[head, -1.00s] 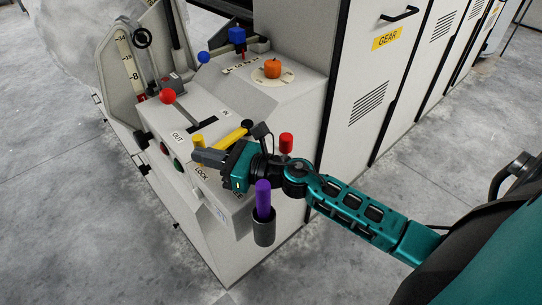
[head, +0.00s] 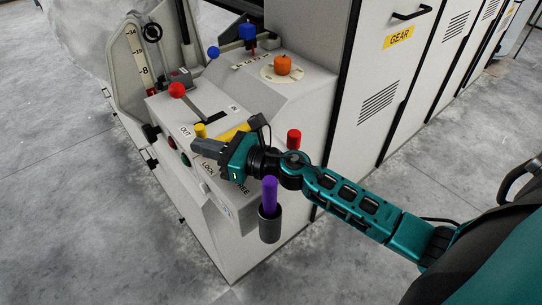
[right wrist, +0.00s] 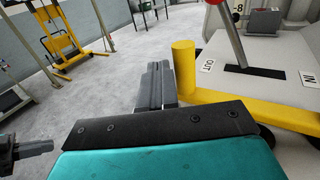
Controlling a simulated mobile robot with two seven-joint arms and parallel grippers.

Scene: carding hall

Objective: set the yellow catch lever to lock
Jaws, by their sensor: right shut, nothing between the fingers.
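The yellow catch lever's upright knob (head: 199,131) stands at the left end of its yellow bar (head: 232,134) on the grey control box. The LOCK label (head: 208,168) and the partly covered FREE label (head: 240,188) are on the near edge. My right gripper (head: 198,146) is shut and empty, just on the near side of the knob. In the right wrist view its fingers (right wrist: 157,85) are right beside the knob (right wrist: 184,67); I cannot tell whether they touch. My right wrist hides part of the panel.
A red-knobbed lever (head: 176,90) in a slot stands behind. A red knob (head: 293,138) is close behind my right wrist. A purple handle (head: 270,193) sits in a dark holder at the front. An orange knob (head: 283,65) and blue knobs are further back.

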